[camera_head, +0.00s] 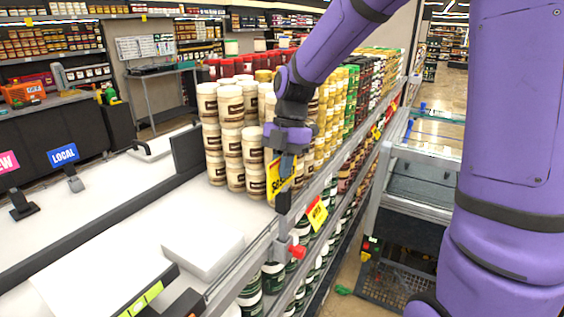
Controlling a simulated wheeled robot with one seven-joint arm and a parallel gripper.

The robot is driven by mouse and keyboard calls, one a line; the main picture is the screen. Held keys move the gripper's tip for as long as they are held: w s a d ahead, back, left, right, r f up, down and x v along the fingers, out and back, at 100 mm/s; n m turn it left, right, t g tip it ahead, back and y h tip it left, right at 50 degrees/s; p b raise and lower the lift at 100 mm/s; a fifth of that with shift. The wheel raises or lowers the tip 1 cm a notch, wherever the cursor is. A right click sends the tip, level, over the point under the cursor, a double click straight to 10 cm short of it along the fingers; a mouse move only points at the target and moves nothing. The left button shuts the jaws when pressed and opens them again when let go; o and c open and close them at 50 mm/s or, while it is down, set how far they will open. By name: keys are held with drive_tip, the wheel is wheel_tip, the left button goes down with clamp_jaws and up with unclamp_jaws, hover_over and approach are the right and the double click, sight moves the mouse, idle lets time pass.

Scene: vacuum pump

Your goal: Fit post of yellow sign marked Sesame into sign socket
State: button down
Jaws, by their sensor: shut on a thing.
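The yellow sign (273,180) with dark lettering, partly legible as "Ses", is tilted in front of the stacked jars at the shelf's front end. My gripper (287,165) is shut on the sign and points downward, covering its right part. A dark upright piece (283,201) shows just under the gripper; I cannot tell whether it is the sign's post or part of the socket. A grey clamp-like holder with a red knob (296,250) sits on the shelf rail below; it may be the sign socket. Whether post and socket touch is unclear.
Stacked cream-lidded jars (232,135) stand close behind the gripper. Another yellow tag with red (317,213) hangs on the rail at right. A white box (203,246) lies on the counter at left. A glass-topped case (422,175) stands across the aisle.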

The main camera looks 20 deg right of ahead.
drive_tip(key=shift+f, duration=1.35)
drive_tip(key=c, duration=1.2)
unclamp_jaws()
drive_tip(key=v, duration=1)
drive_tip(key=shift+w+d+r, duration=0.1)
drive_tip(key=shift+d+r, duration=0.05)
drive_tip(key=shift+r, duration=0.2)
